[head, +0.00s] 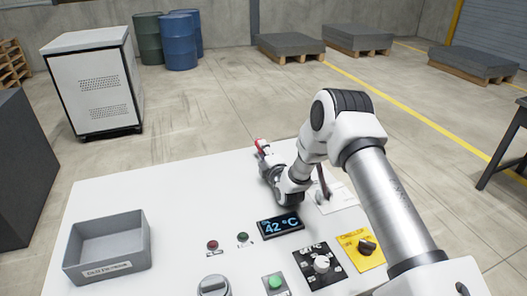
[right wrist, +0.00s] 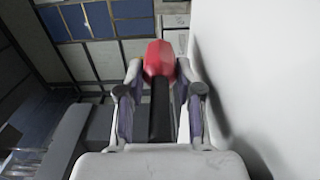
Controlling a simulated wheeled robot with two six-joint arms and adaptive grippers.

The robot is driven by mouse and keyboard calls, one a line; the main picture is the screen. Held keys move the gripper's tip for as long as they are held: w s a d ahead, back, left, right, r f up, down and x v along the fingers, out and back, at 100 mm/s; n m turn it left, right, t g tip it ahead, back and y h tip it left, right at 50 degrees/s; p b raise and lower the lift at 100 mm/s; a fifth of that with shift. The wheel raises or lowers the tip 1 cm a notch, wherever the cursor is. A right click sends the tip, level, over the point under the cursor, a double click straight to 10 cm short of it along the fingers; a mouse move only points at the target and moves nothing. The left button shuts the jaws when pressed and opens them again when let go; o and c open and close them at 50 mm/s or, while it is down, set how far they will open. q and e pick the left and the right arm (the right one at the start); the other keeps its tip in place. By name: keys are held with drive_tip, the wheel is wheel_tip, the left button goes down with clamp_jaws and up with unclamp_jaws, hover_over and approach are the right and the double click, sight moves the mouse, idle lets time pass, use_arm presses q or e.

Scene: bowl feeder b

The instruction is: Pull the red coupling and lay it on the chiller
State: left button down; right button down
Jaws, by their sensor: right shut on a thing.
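The red coupling (right wrist: 159,60) is between the fingertips of my right gripper (right wrist: 160,80) in the right wrist view, with a dark hose or stem running back from it between the fingers. In the head view the red coupling (head: 260,143) shows small at the tip of my right gripper (head: 262,150), over the far part of the white top. The gripper is shut on it. The white top (head: 150,185) appears to be the chiller, with a display (head: 281,226) reading 42 °C. Whether the coupling touches the surface cannot be told. My left gripper is not in view.
A grey open bin (head: 108,245) stands at the left of the top. Along the front are knobs, a green button (head: 275,283) and a yellow plate with a black knob (head: 366,247). The top's middle left is clear. A white cabinet (head: 97,95) stands on the floor behind.

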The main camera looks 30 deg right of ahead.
drive_tip(key=c, duration=0.7)
unclamp_jaws()
drive_tip(key=shift+s+r, duration=0.1)
wheel_tip(320, 180, up, 10)
drive_tip(key=shift+r, duration=0.1)
